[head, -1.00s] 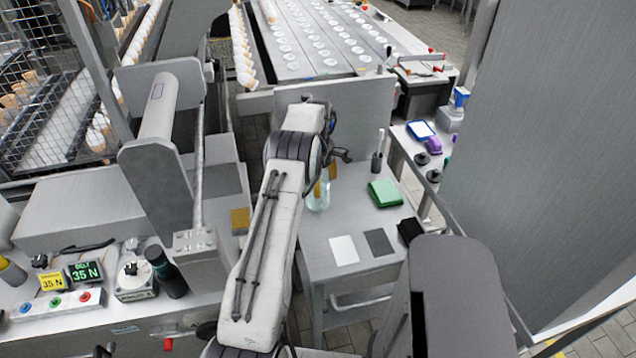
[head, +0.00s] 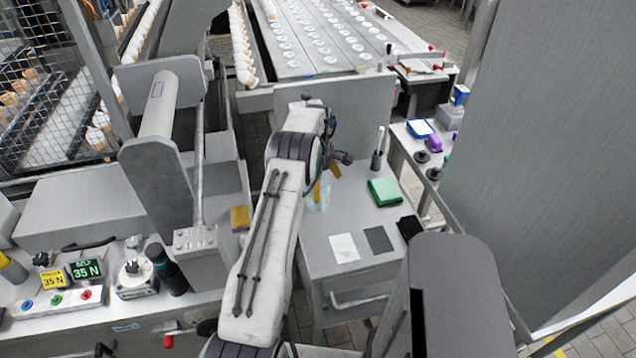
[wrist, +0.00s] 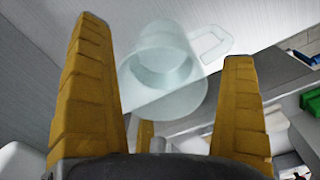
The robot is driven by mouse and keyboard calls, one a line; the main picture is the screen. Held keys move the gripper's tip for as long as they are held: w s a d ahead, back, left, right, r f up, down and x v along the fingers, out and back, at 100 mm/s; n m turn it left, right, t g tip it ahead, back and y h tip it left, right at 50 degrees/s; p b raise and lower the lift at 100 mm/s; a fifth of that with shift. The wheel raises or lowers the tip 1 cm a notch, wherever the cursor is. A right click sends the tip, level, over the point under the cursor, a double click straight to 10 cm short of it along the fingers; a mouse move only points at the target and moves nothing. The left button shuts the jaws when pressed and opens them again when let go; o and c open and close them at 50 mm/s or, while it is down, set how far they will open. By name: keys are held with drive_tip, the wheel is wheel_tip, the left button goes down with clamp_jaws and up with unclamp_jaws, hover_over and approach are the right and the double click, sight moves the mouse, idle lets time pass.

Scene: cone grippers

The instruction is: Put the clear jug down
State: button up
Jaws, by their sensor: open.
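The clear jug (head: 318,198) stands on the grey side table (head: 315,262), partly hidden behind my arm in the head view. In the wrist view the see-through jug (wrist: 165,75) shows between my two yellow fingers, with its handle toward the upper right. My gripper (head: 328,182) is open at the jug. In the wrist view my gripper (wrist: 162,45) has its fingers spread, with gaps visible between them and the jug. The jug's contact with the tabletop is largely hidden.
On the table are a green folded cloth (head: 385,191), a white square (head: 344,247), a dark grey square (head: 379,240), a black cloth (head: 409,228) and a dark holder (head: 377,160) with an upright handle. A grey panel (head: 365,115) rises behind. Machinery stands at the left.

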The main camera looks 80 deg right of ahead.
drive_tip(key=shift+r, duration=0.1)
wheel_tip(320, 180, up, 12)
drive_tip(key=shift+a+r+b, duration=0.1)
drive_tip(key=shift+a+b, duration=0.05)
drive_tip(key=shift+b, duration=0.2)
idle(0.4)
idle(0.7)
